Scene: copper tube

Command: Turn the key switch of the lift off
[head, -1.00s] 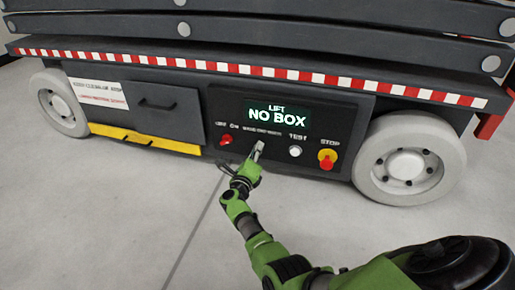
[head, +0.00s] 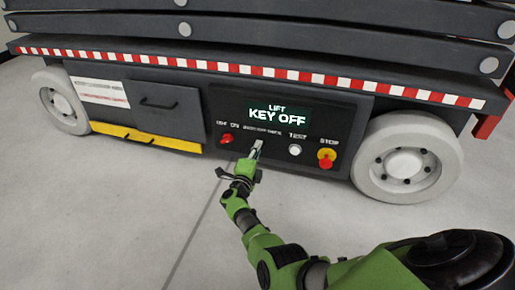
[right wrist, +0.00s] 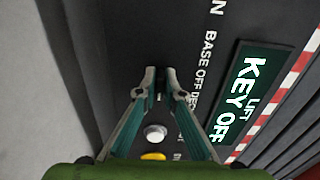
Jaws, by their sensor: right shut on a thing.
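The lift's control panel (head: 340,137) shows a lit display (head: 277,115) that reads "LIFT KEY OFF"; the display also shows in the right wrist view (right wrist: 250,98). My right gripper (head: 256,148) is at the panel below the "BASE OFF" label, over the key switch. In the right wrist view my right gripper's fingertips (right wrist: 160,76) are close together at the panel face, shut on the key. The key itself is mostly hidden between the fingers. My left gripper does not show.
A red knob (head: 226,139) is left of my gripper. A white button (head: 295,150) and a red stop button on yellow (head: 326,158) are to the right. Wheels (head: 407,160) flank the panel. The floor in front is clear.

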